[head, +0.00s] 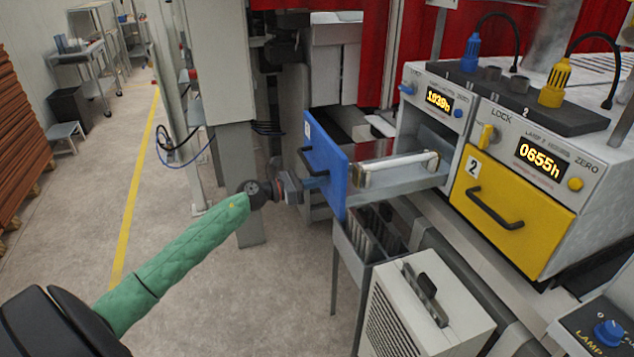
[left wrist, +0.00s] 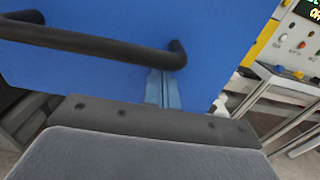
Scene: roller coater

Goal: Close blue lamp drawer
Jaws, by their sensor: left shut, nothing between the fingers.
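The blue lamp drawer (head: 333,172) stands pulled out of the left housing in the head view, with a lamp with metal end pieces (head: 397,168) lying in its tray. Its dark handle (head: 309,160) is on the blue front. My left gripper (head: 318,181) is shut and empty, with its fingertips at the blue front below the handle. In the left wrist view the blue front (left wrist: 215,60) fills much of the picture, the black handle (left wrist: 90,42) crosses above, and the shut fingers (left wrist: 163,90) point at the panel. Whether they touch it I cannot tell. My right gripper is not in view.
The yellow drawer (head: 510,215) marked 2 is shut, to the right of the blue one. A grey-white box with a black handle (head: 430,310) stands below, near a metal rack (head: 375,235). The floor (head: 190,290) to the left is clear.

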